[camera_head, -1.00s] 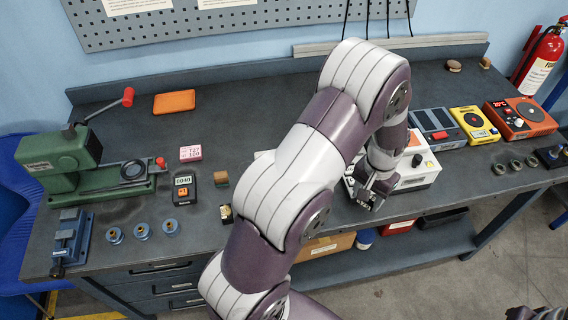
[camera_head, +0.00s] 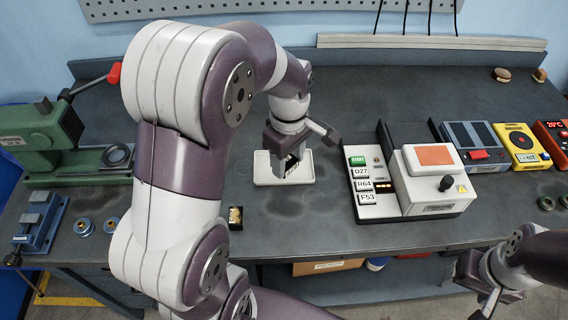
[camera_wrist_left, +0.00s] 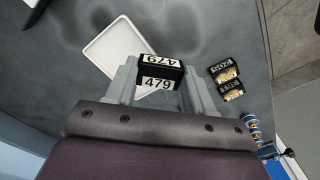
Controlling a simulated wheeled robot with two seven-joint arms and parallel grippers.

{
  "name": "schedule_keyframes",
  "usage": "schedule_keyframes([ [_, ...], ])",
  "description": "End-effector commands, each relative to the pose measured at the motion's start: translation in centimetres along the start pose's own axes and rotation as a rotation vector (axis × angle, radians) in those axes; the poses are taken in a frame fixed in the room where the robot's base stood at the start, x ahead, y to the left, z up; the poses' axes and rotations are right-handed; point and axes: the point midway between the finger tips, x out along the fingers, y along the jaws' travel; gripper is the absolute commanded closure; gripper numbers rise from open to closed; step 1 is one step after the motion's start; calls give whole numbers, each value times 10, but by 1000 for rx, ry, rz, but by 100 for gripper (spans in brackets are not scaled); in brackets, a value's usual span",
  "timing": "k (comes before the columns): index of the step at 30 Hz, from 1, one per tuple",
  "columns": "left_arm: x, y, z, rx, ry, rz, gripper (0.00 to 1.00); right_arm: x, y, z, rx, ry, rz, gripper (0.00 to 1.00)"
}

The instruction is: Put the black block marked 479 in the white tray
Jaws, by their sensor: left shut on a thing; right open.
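The black block marked 479 (camera_wrist_left: 160,75) is between the fingers of my left gripper (camera_wrist_left: 162,88) in the left wrist view, its white labels showing. In the head view my left gripper (camera_head: 290,170) is over the white tray (camera_head: 262,176), shut on the block, which is mostly hidden there. In the left wrist view the white tray (camera_wrist_left: 108,45) lies beyond the block, up and left, and looks empty where visible. The height of the block above the tray is hard to tell. My right gripper (camera_head: 488,300) is open at the bottom right, low by the bench front.
A white device with labelled buttons (camera_head: 430,180) stands right of the tray. A green press (camera_head: 45,140) is at the left. Bench behind the tray is clear.

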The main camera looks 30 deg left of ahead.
Motion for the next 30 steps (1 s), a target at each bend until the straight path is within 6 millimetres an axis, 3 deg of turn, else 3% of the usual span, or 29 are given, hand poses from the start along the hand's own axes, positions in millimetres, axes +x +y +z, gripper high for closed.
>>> schedule_keyframes([
  [4,24,27,-32,-1,-1,-2,95,-5,0,-1,0,0,0,28],
  [9,38,42,-49,2,0,1,95,-7,0,-1,0,0,0,28],
  [16,75,44,-50,4,0,1,95,-8,0,-1,0,0,0,28],
  [28,83,44,-50,4,1,2,95,-6,0,-1,0,0,0,28],
  [29,83,43,-50,4,0,1,44,-6,0,-1,0,0,0,28],
  [30,83,44,-50,4,0,1,31,-7,0,-1,0,0,0,28],
])
